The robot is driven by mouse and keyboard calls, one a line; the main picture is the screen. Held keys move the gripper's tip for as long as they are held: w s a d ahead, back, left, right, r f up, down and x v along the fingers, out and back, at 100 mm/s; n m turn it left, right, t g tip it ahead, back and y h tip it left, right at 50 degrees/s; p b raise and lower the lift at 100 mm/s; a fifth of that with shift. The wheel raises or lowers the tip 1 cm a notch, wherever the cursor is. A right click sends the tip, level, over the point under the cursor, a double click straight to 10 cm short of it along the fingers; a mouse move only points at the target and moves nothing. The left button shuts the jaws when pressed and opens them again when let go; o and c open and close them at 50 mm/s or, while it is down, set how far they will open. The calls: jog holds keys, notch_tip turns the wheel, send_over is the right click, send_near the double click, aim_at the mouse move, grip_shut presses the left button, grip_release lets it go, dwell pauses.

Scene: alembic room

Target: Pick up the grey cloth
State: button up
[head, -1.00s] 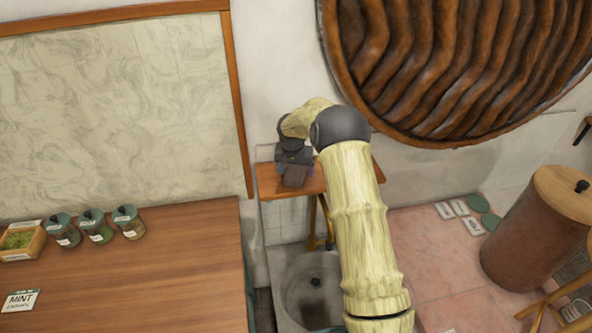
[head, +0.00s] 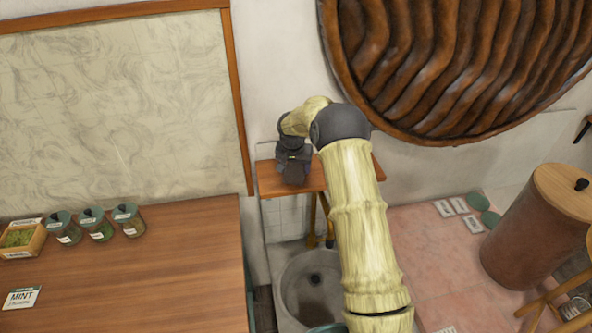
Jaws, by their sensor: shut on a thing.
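My gripper (head: 292,162) is at the far end of my arm, over the small wooden shelf (head: 264,181) by the back wall. It is small and dark in this view. It is shut on a dark grey piece at the shelf, which looks like the grey cloth (head: 292,178). My gripper hides part of this piece, and its edges are hard to tell from the jaws. I cannot tell whether it is lifted clear of the shelf or still touches it.
A round stone basin (head: 292,296) stands below the shelf. A wooden table (head: 150,265) with several lidded jars (head: 97,226) and a mint card (head: 22,298) is at left. A brown barrel (head: 535,235) stands at right. A large ribbed wooden disc (head: 450,70) is on the wall.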

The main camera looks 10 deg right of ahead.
aim_at(295, 168)
notch_tip(295, 168, up, 10)
jog(key=b, duration=0.2)
jog(key=shift+b, duration=0.35)
